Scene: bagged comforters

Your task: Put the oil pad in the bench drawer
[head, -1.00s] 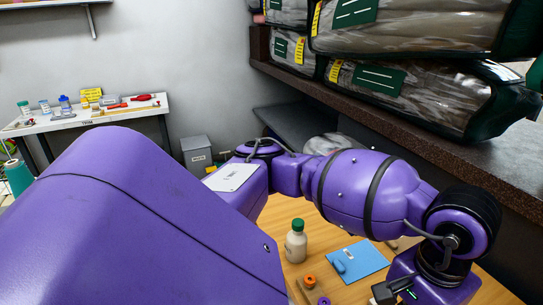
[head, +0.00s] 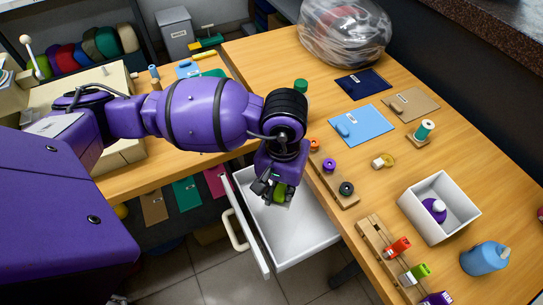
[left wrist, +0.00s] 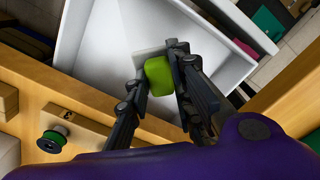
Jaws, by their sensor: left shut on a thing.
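The bench drawer (head: 300,232) is pulled out from the wooden bench. Its white interior looks empty in the head view, and it also shows in the left wrist view (left wrist: 95,62). My left gripper (head: 268,190) is over the drawer, near the bench edge. It is shut on the oil pad (head: 281,192), a small green block. In the left wrist view the oil pad (left wrist: 165,82) sits between the two dark fingers (left wrist: 160,78), with the drawer behind it. I cannot tell the exact height above the drawer floor. My right gripper is not in view.
The drawer handle (head: 236,230) faces left.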

